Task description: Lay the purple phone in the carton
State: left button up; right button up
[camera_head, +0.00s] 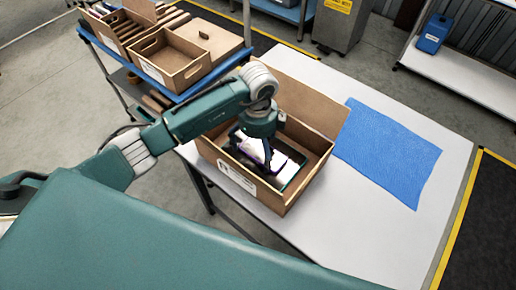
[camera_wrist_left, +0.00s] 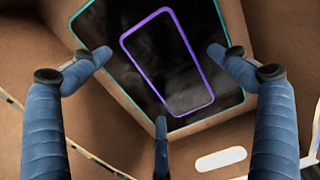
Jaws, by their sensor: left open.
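The purple phone, with a dark screen and purple rim, lies on a larger teal-rimmed tablet inside the carton in the left wrist view (camera_wrist_left: 168,62). In the head view the phone (camera_head: 256,149) shows pale with glare, partly hidden by my gripper. My left gripper (camera_head: 257,166) reaches down into the carton. Its blue fingers (camera_wrist_left: 160,75) are spread open around the phone, apart from it. My right gripper is not in view.
The teal-rimmed tablet (camera_wrist_left: 95,18) lies under the phone. A blue cloth (camera_head: 390,152) lies flat on the white table (camera_head: 372,235) right of the carton. A blue cart (camera_head: 150,85) with wooden trays and boxes stands at the back left. The table's front right is clear.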

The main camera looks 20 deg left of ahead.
aim_at(258, 154)
pick_arm(q)
notch_tip(258, 154, up, 13)
jog(key=b, duration=0.2)
dwell(0.6)
